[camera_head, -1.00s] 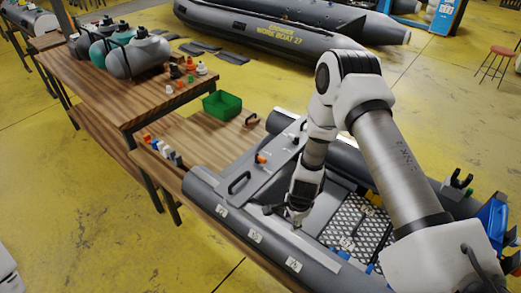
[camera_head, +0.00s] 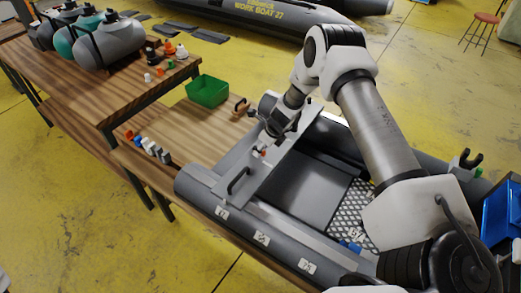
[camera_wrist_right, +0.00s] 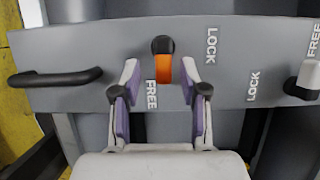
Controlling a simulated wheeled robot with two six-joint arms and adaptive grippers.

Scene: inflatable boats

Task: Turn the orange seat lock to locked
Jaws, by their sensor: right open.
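The orange seat lock (camera_wrist_right: 163,68) is a short orange lever on a black pivot, mounted on the grey seat board (camera_wrist_right: 80,92). Its lever points down in the right wrist view, beside the word FREE; the word LOCK is up and to the right of the pivot. My right gripper (camera_wrist_right: 161,77) is open, with one finger on each side of the lever, a little apart from it. In the head view my right gripper (camera_head: 268,142) is low over the seat, and the orange lock (camera_head: 262,152) shows just under it. My left gripper is not in view.
A white lever (camera_wrist_right: 308,78) with its own LOCK and FREE words is at the right on the board. A black handle (camera_wrist_right: 55,77) is at the left. A green bin (camera_head: 207,91) and small parts stand on the tables beyond the grey boat.

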